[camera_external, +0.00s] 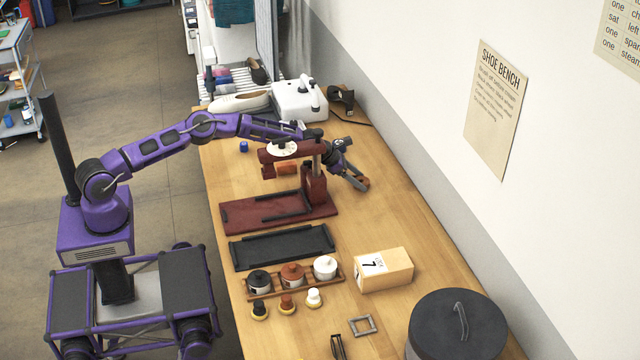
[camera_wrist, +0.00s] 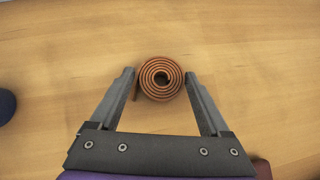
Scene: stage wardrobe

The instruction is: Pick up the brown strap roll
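The brown strap roll (camera_wrist: 160,79) is a coiled strip seen end-on on the wooden bench in the wrist view. My gripper (camera_wrist: 160,75) is open, with one finger on each side of the roll's near part. A small gap shows at the right finger; the loose strap end lies close to the left finger, and I cannot tell if they touch. In the external view my gripper (camera_external: 355,180) is low over the bench beyond the dark red press, with a brown piece of the roll (camera_external: 363,184) showing at its fingertips.
The dark red press (camera_external: 315,188) stands beside my gripper, under my arm. A white machine (camera_external: 299,101) and a pale shoe (camera_external: 240,104) are at the back. A black tray (camera_external: 282,247), a box (camera_external: 384,270) and a dark round lidded container (camera_external: 457,328) are nearer. The wall is right.

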